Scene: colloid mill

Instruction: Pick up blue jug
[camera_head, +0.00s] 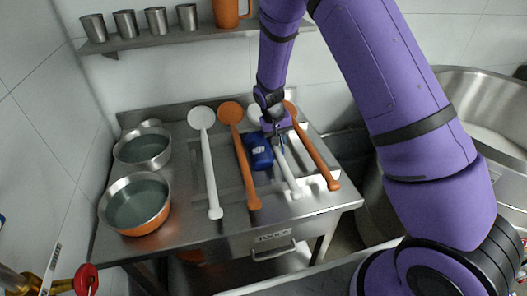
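The blue jug (258,154) is on the steel table, among the long-handled ladles, with a small pale label facing me. It looks tilted or lying on its side, but I cannot tell for certain. My gripper (278,138) points down right beside the jug's upper right edge. The fingers are small and dark here, so I cannot tell whether they touch the jug or how far apart they are. The jug's handle is not clearly visible.
White (209,165) and orange (241,165) ladles lie left of the jug; another white ladle (289,172) and an orange one (320,163) lie right. Steel bowls (139,204) stand at the table's left. A wall shelf (155,39) holds cups and an orange jug (226,14).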

